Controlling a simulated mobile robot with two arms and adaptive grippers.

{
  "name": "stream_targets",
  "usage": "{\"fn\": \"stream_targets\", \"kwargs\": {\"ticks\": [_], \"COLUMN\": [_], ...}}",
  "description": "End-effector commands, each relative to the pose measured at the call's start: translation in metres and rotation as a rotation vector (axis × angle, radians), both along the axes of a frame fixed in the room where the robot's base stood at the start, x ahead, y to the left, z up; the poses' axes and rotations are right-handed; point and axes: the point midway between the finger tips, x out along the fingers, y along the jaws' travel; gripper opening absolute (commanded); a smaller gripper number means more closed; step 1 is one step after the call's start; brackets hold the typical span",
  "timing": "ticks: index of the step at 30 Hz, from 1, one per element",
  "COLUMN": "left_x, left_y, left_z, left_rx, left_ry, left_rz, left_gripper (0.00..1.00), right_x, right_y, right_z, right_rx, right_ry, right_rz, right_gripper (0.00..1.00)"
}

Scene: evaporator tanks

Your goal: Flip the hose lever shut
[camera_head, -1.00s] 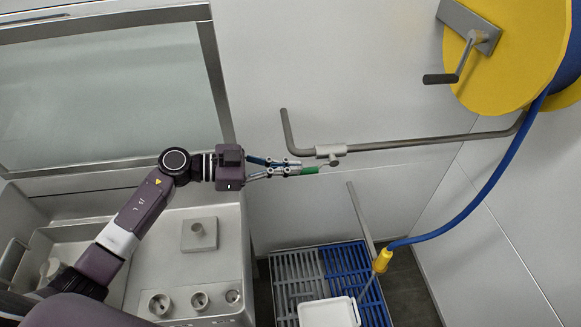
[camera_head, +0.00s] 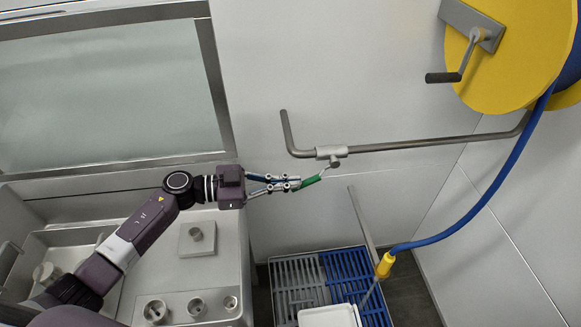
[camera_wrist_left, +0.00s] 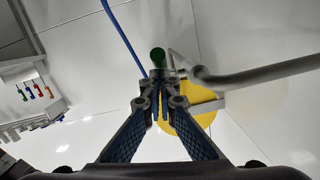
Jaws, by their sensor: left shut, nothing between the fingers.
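The hose lever has a green handle (camera_head: 311,181) and hangs from a metal valve (camera_head: 331,153) on the wall pipe. It slants down and left from the valve. My left gripper (camera_head: 293,184) is shut and empty, with its fingertips at the free end of the green handle. In the left wrist view the green handle end (camera_wrist_left: 158,57) shows just beyond the closed fingertips (camera_wrist_left: 160,76). I cannot tell for sure whether they touch. My right gripper is in neither view.
A blue hose (camera_head: 500,185) hangs down to a yellow nozzle (camera_head: 384,265). A floor grate (camera_head: 290,272) and white container (camera_head: 328,317) are below. A metal tank stands left.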

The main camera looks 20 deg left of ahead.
Motion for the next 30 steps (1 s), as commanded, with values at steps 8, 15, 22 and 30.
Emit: {"fn": "stream_targets", "kwargs": {"ticks": [8, 15, 22, 30], "left_x": [0.001, 0.001, 0.001, 0.000], "left_y": [-0.002, -0.002, -0.002, 0.003], "left_z": [-0.010, -0.011, -0.010, 0.005], "left_rx": [0.002, 0.002, 0.001, 0.001], "left_ry": [0.001, 0.000, 0.001, 0.001], "left_rz": [-0.001, -0.001, -0.001, -0.001], "left_gripper": [0.00, 0.00, 0.00, 0.00], "right_x": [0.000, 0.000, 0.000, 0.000], "right_y": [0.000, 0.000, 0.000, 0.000], "right_z": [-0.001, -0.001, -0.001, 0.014], "right_rx": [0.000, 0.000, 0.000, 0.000], "right_ry": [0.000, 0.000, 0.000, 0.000], "right_rz": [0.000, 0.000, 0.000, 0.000], "right_gripper": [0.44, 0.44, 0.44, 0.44]}}
